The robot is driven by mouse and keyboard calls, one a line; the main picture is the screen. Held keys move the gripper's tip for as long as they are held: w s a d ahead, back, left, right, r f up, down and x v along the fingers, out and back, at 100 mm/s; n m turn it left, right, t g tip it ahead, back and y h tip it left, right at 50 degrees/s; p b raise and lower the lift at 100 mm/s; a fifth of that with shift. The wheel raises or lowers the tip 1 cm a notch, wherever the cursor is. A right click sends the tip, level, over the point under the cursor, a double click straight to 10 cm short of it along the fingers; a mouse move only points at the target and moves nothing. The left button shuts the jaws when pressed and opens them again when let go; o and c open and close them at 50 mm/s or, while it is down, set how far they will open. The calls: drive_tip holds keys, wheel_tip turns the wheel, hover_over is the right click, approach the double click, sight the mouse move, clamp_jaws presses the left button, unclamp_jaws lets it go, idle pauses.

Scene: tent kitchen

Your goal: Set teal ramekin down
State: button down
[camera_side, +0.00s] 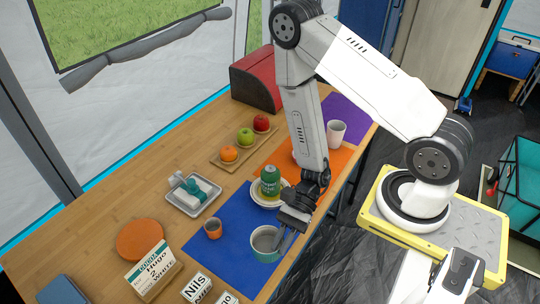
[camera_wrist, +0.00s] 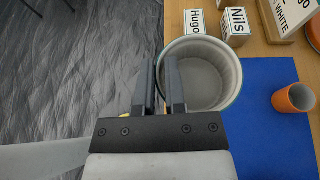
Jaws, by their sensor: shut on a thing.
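The teal ramekin (camera_side: 264,251) is upright at the right side of the blue mat (camera_side: 212,260). In the wrist view, the ramekin (camera_wrist: 205,85) shows its pale, empty inside. My gripper (camera_side: 281,237) is shut on its wall, with one finger inside and one outside the rim. The fingers also show in the wrist view (camera_wrist: 161,75). The ramekin appears over the mat's edge near the table's front. I cannot tell whether its base touches the surface.
An orange cup (camera_side: 212,229) stands on the mat. Name blocks (camera_side: 197,288) and a larger sign block (camera_side: 152,270) stand at the near end. A grey tray (camera_side: 180,206) lies left of the mat.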

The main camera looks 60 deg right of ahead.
drive_tip(key=s+d+r+n+g+h, duration=0.35)
drive_tip(key=s+n+g, duration=0.4)
drive_tip(key=s, duration=0.25)
drive_tip(key=s+d+r+n+g+h, duration=0.1)
drive_tip(key=s+d+n+g+h, duration=0.1)
drive_tip(key=s+d+n+h, duration=0.3)
drive_tip(key=s+d+r+n+g+h, duration=0.1)
drive_tip(key=d+n+g+h, duration=0.15)
drive_tip(key=d, duration=0.45)
drive_tip(key=w+d+f+n+h, duration=0.1)
drive_tip(key=w+d+n+h, duration=0.1)
drive_tip(key=d+n+h, duration=0.8)
drive_tip(key=w+d+f+n+t+h, duration=0.2)
drive_tip(key=w+d+n+t+h, duration=0.3)
drive_tip(key=w+d+t, duration=0.3)
drive_tip(key=w+d+n, duration=0.1)
drive_tip(key=w+d, duration=0.1)
drive_tip(key=d, duration=0.1)
drive_tip(key=shift+w+d+f+n, duration=0.15)
drive_tip(key=shift+w+d+n, duration=0.1)
drive_tip(key=shift+w+n, duration=0.1)
drive_tip(key=shift+w, duration=0.1)
